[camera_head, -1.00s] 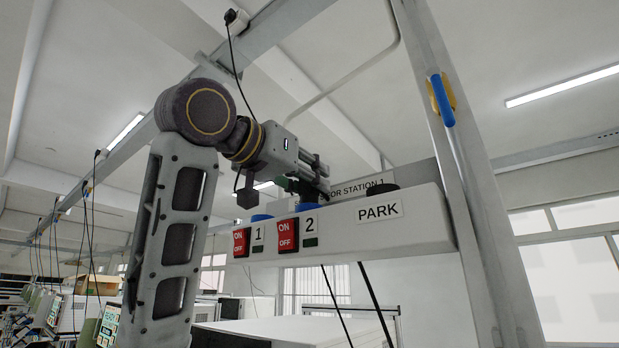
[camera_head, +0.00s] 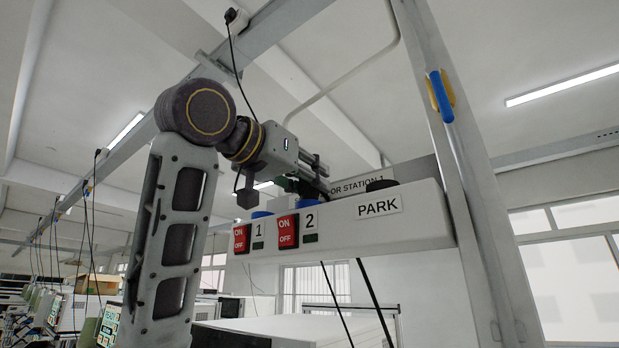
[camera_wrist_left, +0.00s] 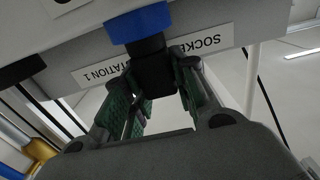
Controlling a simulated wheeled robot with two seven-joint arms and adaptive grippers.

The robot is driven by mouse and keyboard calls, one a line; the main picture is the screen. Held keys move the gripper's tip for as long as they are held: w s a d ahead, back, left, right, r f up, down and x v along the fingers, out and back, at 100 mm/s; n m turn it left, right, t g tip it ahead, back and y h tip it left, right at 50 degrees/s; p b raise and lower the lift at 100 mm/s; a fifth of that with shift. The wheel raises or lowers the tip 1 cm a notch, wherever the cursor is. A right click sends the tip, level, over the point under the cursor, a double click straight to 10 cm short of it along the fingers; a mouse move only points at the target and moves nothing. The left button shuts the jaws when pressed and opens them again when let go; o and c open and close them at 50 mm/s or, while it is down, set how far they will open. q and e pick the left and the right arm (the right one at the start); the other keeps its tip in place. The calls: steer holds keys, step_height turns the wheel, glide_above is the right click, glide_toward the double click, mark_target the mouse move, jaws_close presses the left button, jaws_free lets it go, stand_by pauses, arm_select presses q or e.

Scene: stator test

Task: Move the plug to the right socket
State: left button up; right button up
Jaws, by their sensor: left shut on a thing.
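My left gripper (camera_head: 308,180) reaches over the white socket panel (camera_head: 415,235) from the left. In the left wrist view its green-padded fingers (camera_wrist_left: 160,92) are closed on a black plug (camera_wrist_left: 153,72). The plug is at the blue socket ring (camera_wrist_left: 138,24), end to end with it; I cannot tell how deep it sits. In the head view the fingers are just above the blue socket numbered 2 (camera_head: 311,205), right of the blue socket numbered 1 (camera_head: 262,214). The plug itself is mostly hidden there. My right gripper is not in view.
Red ON/OFF switches (camera_head: 288,231) sit beside the numbers on the panel front. A PARK label (camera_head: 380,206) is at the right, below a dark round holder (camera_head: 381,184). A station sign (camera_head: 362,187) is behind. A grey post (camera_head: 452,150) with a blue handle (camera_head: 440,96) stands right.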

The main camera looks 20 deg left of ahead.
arm_select(q)
steer(key=shift+f, duration=0.3)
stand_by(0.5)
steer(key=o, duration=1.1)
steer(key=v, duration=1.2)
stand_by(0.6)
